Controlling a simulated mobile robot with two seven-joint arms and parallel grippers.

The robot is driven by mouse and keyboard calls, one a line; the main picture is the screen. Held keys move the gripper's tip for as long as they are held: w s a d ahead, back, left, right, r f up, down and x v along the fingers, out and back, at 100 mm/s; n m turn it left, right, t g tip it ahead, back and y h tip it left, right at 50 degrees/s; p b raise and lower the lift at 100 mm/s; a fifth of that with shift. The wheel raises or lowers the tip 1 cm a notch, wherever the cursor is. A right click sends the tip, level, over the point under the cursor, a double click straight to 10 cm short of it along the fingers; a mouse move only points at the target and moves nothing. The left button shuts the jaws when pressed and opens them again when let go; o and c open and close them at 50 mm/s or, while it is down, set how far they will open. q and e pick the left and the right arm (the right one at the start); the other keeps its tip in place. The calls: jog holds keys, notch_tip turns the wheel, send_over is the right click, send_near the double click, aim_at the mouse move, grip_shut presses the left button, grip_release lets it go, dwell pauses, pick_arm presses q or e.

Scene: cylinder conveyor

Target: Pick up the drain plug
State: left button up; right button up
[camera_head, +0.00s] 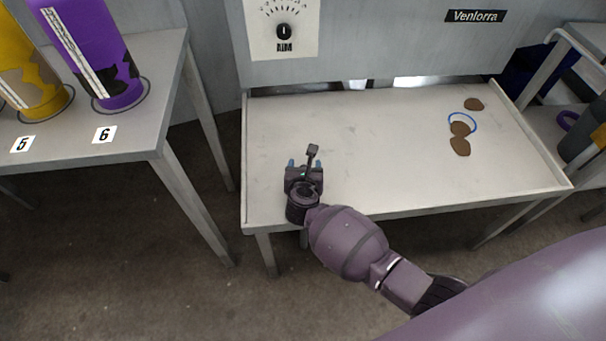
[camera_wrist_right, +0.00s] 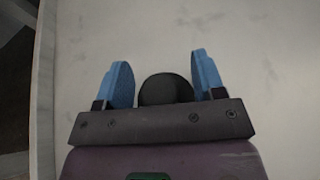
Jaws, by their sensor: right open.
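A dark, rounded object, likely the drain plug (camera_wrist_right: 165,89), shows in the right wrist view on the pale table surface. It sits between the two blue fingertips of my right gripper (camera_wrist_right: 160,76), with a gap on both sides. Its lower part is hidden behind the gripper body. In the head view my right gripper (camera_head: 305,163) is over the left front part of the table (camera_head: 370,150), fingers pointing away from me. It is open. My left gripper is not in view.
Several brown flat pieces (camera_head: 460,146) and a blue ring (camera_head: 462,117) lie at the table's right. The table has a raised rim. Left, a separate bench (camera_head: 150,135) holds purple (camera_head: 95,50) and yellow (camera_head: 30,75) cylinders. The table's middle is clear.

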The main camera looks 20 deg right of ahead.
jog(key=shift+w+d, duration=0.1)
jog(key=shift+w, duration=0.2)
jog(key=c, duration=1)
